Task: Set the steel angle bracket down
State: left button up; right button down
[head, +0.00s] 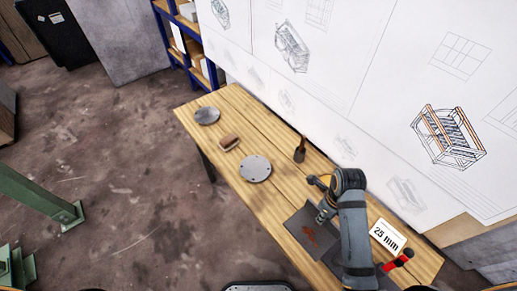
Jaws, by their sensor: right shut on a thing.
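The steel angle bracket (301,233) is a dark grey plate with a rusty brown patch. It is at the front half of the wooden table (228,110), and my arm hides part of its right side. My right gripper (322,214) is at the bracket's upper right edge, shut on it. The fingertips are small and partly hidden by my wrist. I cannot tell whether the bracket touches the table top. My left gripper is not in view.
A round grey plate with holes (256,169), a brush-like block (229,143), a grey disc (207,115) and a dark wooden-handled tool (300,150) lie farther along the table. A white "25 mm" card (388,236) and a red-handled tool (398,260) are at right. A drawing board stands behind.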

jog(key=shift+w+r, duration=0.1)
jog(key=shift+w+a+f+p, duration=0.1)
jog(key=shift+w+a+f, duration=0.5)
jog(key=shift+w+f, duration=1.3)
jog(key=shift+w+a+f+p, duration=0.15)
jog(key=shift+w+a+f, duration=0.8)
jog(key=shift+w, duration=1.6)
jog(key=shift+w+a+f+p, duration=0.1)
jog(key=shift+w+a+f, duration=0.2)
jog(key=shift+w+f, duration=1.75)
jog(key=f, duration=0.3)
jog(key=shift+w+f, duration=0.1)
jog(key=shift+w, duration=0.3)
jog(key=shift+s, duration=0.1)
jog(key=c, duration=1.7)
grip_release()
jog(key=shift+s+f, duration=0.15)
jog(key=shift+f, duration=0.05)
jog(key=shift+o, duration=1.4)
jog(key=shift+s, duration=0.1)
